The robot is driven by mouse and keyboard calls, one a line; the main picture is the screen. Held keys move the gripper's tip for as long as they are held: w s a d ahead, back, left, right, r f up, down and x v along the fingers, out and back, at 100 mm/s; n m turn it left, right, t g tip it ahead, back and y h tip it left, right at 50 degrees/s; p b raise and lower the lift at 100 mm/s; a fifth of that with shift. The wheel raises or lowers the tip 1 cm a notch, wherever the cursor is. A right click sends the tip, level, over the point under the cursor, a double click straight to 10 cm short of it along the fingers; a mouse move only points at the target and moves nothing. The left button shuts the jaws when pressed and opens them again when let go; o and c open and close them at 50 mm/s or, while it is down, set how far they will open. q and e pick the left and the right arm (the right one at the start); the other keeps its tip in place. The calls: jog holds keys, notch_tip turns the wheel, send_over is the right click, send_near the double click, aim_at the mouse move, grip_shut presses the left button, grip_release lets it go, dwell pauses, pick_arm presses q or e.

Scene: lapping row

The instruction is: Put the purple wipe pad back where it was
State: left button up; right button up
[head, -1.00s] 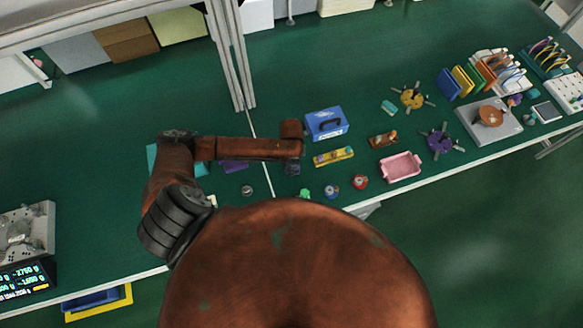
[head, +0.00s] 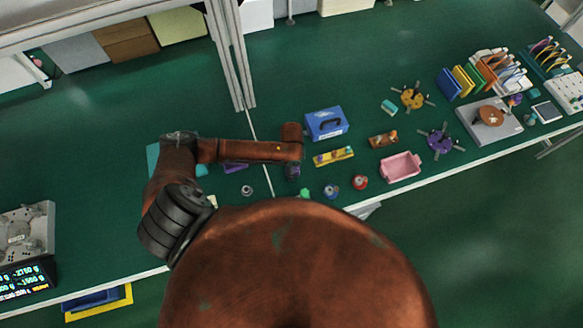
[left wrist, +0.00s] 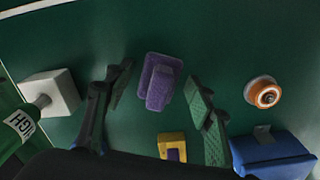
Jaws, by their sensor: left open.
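The purple wipe pad (left wrist: 158,82) lies on the green bench in the left wrist view, with a raised grip on top. My left gripper (left wrist: 158,76) is open, its two fingers on either side of the pad and apart from it. In the head view my left gripper (head: 292,172) hangs below the end of my arm, left of the yellow rack. A flat purple thing (head: 236,168) shows partly behind my forearm; I cannot tell what it is. My right gripper is not in view.
A yellow rack (head: 333,156) and a blue case (head: 326,124) stand right of the gripper. Small red (head: 360,182) and blue (head: 331,191) pots sit near the front edge. A pink tray (head: 400,167) is farther right.

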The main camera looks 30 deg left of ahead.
pick_arm(q)
notch_tip(320, 180, up, 12)
jog(key=shift+r, duration=0.2)
dwell(0.4)
dwell(0.4)
